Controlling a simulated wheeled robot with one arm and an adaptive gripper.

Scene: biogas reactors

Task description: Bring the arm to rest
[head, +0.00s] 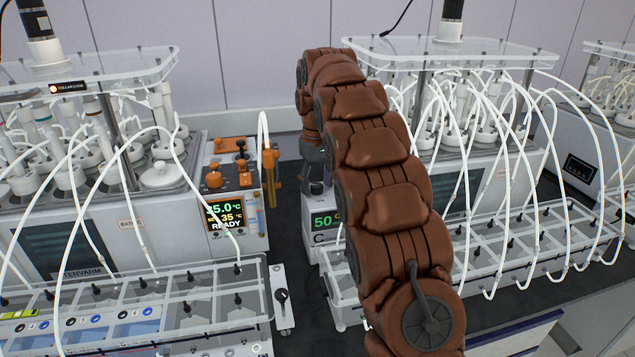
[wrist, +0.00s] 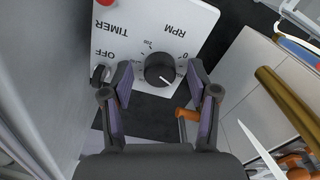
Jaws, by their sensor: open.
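My brown arm rises from the lower right of the head view and reaches forward between two reactor units. My dark gripper (head: 315,165) is at its far end, partly hidden behind the arm. In the wrist view my gripper (wrist: 160,76) is open, one finger on each side of a black round knob (wrist: 159,70) marked RPM. The knob sits on a white panel (wrist: 120,28) with TIMER and OFF lettering, seen upside down. Nothing is held. I cannot tell whether the fingers touch the knob.
The left water bath (head: 75,225) has a display (head: 226,215) reading 35.0°C and READY, with orange valves (head: 214,180) above. A small green display (head: 326,221) shows 50. White hoses and clear racks (head: 180,310) crowd both sides.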

